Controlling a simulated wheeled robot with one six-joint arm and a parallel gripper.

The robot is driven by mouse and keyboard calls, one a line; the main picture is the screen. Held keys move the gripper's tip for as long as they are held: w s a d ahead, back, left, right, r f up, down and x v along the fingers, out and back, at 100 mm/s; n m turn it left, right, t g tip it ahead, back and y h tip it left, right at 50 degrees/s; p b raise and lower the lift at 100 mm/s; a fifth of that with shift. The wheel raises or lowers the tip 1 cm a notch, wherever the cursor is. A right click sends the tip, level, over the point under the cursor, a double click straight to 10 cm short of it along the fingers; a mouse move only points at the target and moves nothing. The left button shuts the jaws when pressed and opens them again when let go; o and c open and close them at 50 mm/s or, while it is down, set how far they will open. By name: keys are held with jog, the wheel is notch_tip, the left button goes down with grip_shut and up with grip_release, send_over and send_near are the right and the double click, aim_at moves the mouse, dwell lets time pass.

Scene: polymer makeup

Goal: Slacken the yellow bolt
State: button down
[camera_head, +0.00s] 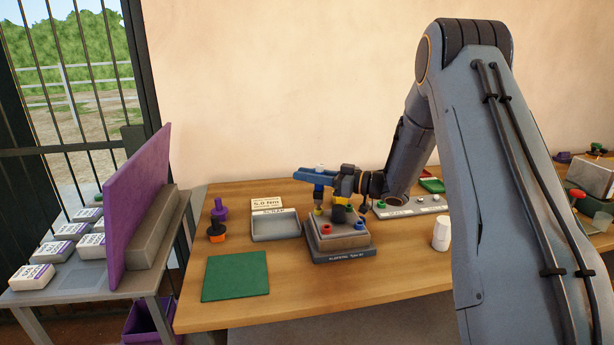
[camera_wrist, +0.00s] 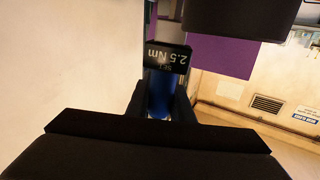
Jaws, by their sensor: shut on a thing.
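My gripper (camera_head: 330,180) is shut on a blue power tool (camera_head: 312,174), held level over the rear left of a grey block fixture (camera_head: 340,242). The tool's nose points down at the yellow bolt (camera_head: 318,211) on the fixture's rear left corner; I cannot tell whether it touches the bolt. A red bolt (camera_head: 326,229) and a blue bolt (camera_head: 359,225) sit along the fixture's front. In the wrist view, the blue tool (camera_wrist: 158,92) lies between the dark fingers, and its display reads 2.5 Nm upside down.
A grey tray (camera_head: 275,228) with a 5.0 Nm card (camera_head: 266,203) stands left of the fixture. A green mat (camera_head: 236,276) lies front left. A white bottle (camera_head: 441,233) and a button panel (camera_head: 410,208) are on the right. Purple and orange knobs stand at the table's left edge.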

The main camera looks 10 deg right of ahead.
jog(key=shift+s+a+n+g+y+b, duration=0.2)
jog(key=shift+n+g+y+b, duration=0.25)
jog(key=shift+n+g, duration=0.35)
jog(key=shift+g, duration=0.4)
jog(key=shift+s+a+n+g+y+b, duration=0.1)
jog(key=shift+s+n+g+y+b, duration=0.2)
jog(key=shift+n+g+y+b, duration=0.5)
jog(key=shift+n+g, duration=0.3)
jog(key=shift+g, duration=0.4)
jog(key=c, duration=1.5)
grip_release()
jog(key=shift+s, duration=0.1)
jog(key=shift+b+v, duration=1.15)
jog(key=shift+v, duration=2.75)
